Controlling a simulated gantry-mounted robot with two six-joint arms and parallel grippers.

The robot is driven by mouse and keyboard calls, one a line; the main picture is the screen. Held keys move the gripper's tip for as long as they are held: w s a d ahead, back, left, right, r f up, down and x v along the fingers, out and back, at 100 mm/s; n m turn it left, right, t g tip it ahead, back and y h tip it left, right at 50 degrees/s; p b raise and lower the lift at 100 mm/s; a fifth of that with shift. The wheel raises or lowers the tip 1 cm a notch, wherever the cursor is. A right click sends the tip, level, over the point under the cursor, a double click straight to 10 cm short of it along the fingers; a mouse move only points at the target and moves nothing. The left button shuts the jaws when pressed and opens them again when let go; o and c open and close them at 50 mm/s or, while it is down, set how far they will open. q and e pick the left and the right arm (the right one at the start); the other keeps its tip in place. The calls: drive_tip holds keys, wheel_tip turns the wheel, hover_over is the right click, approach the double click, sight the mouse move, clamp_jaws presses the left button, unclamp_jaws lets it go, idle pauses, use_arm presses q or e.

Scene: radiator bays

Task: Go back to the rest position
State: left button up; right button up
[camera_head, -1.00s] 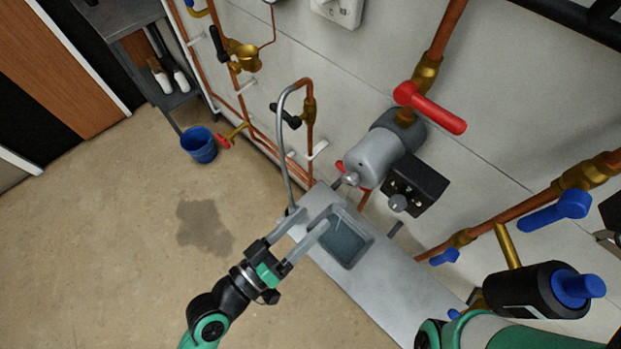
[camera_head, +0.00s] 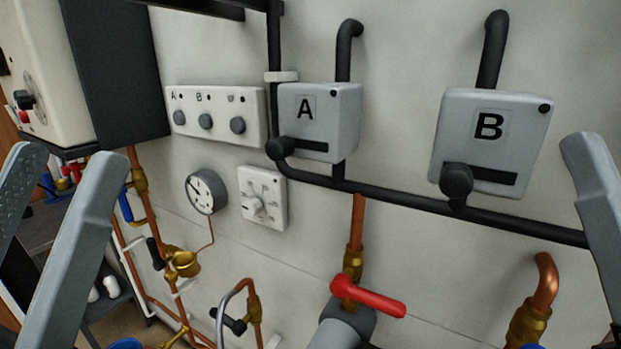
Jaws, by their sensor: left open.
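My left gripper (camera_head: 65,158) stands at the left edge of the head view. Its two grey fingers point up with a clear gap between them, and nothing is held there. One grey finger of my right gripper (camera_head: 594,185) rises at the right edge. The rest of that gripper is cut off by the frame, so its opening cannot be judged. Both grippers appear in front of the wall equipment, with no visible contact.
The wall carries grey box A (camera_head: 340,107), grey box B (camera_head: 500,115), a gauge (camera_head: 206,192), a dial plate (camera_head: 263,198) and a three-knob panel (camera_head: 215,112). A red lever valve (camera_head: 368,297) sits below. A boiler-like cabinet (camera_head: 112,70) is upper left.

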use_arm(q)
drive_tip(key=a+r+n+y+p, duration=0.2)
drive_tip(key=r+y+p, duration=0.3)
drive_tip(key=r+p, duration=3.2)
drive_tip(key=shift+s+a+r+n+t, duration=0.2)
drive_tip(key=shift+a+r+n+t, duration=0.15)
drive_tip(key=shift+a+r, duration=0.2)
idle(1.7)
